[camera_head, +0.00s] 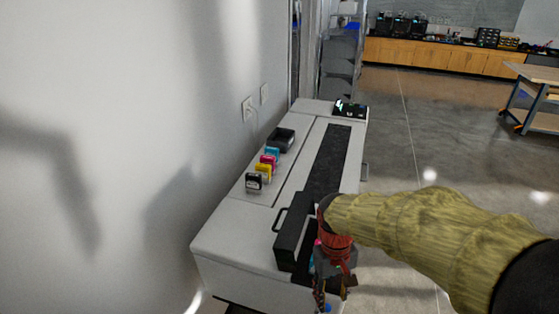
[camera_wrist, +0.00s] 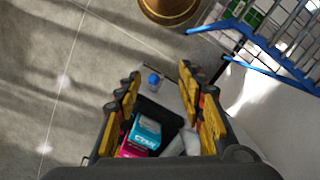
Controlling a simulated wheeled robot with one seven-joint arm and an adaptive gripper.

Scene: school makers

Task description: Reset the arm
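My arm, in a yellow-green sleeve, reaches in from the right in the head view. My gripper (camera_head: 330,294) hangs over the near right end of the large white printer (camera_head: 228,238). In the wrist view my gripper (camera_wrist: 160,76) has its yellow-padded fingers spread apart with nothing clasped between them. Beyond the fingers, a cyan cartridge (camera_wrist: 146,131) and a magenta cartridge (camera_wrist: 131,150) sit in a dark recess. In the head view my gripper and arm mostly hide them.
Black, yellow, magenta and cyan cartridges (camera_head: 272,152) stand in a row on the printer top, with a black box (camera_head: 281,139) behind. The wall (camera_head: 130,120) is close on the left. A small blue-topped item (camera_wrist: 154,79) shows beyond the fingertips. Open floor (camera_head: 430,150) lies right.

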